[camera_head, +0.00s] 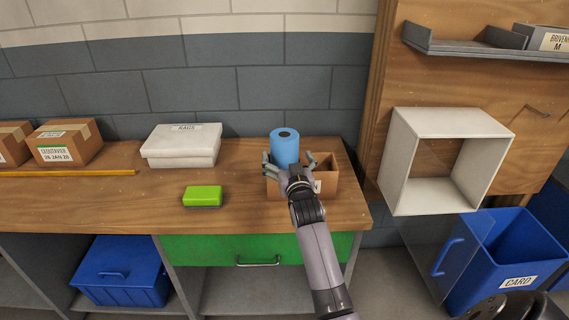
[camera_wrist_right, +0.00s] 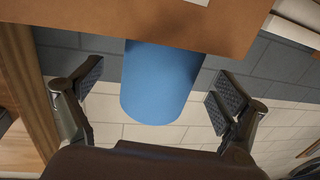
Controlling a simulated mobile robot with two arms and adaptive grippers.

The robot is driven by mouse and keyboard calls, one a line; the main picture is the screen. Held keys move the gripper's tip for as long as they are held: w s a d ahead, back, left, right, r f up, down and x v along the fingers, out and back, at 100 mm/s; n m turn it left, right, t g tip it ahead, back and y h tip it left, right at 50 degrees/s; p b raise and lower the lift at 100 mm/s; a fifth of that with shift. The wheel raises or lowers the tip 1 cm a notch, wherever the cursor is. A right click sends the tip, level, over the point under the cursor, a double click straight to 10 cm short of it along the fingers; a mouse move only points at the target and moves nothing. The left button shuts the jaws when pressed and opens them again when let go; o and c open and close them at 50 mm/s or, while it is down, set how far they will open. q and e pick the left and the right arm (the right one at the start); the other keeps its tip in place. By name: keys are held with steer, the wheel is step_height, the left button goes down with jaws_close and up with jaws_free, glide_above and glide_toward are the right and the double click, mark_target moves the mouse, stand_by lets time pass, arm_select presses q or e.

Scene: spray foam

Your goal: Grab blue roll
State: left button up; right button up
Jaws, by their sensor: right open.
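The blue roll (camera_head: 285,143) stands upright with its dark core hole facing up, at the right end of the workbench. Its lower part is hidden by my right gripper and an open brown box (camera_head: 325,184); it appears to stand in that box. My right gripper (camera_head: 288,160) is open in front of the roll, with a finger to each side. In the right wrist view, the blue roll (camera_wrist_right: 160,85) shows between the spread fingers of the gripper (camera_wrist_right: 157,90), with clear gaps on both sides. The brown box (camera_wrist_right: 150,22) covers the top of that view.
A green sponge-like block (camera_head: 203,196) and a white labelled box (camera_head: 182,146) sit left on the workbench (camera_head: 120,200). Cardboard boxes (camera_head: 68,142) and a yellow stick (camera_head: 75,172) are further left. A white open cabinet (camera_head: 398,165) hangs at right, above a blue bin (camera_head: 500,262).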

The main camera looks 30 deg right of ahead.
steer(key=x, duration=0.4)
steer(key=shift+c, duration=0.4)
steer(key=c, duration=1.6)
steer(key=shift+r, duration=0.1)
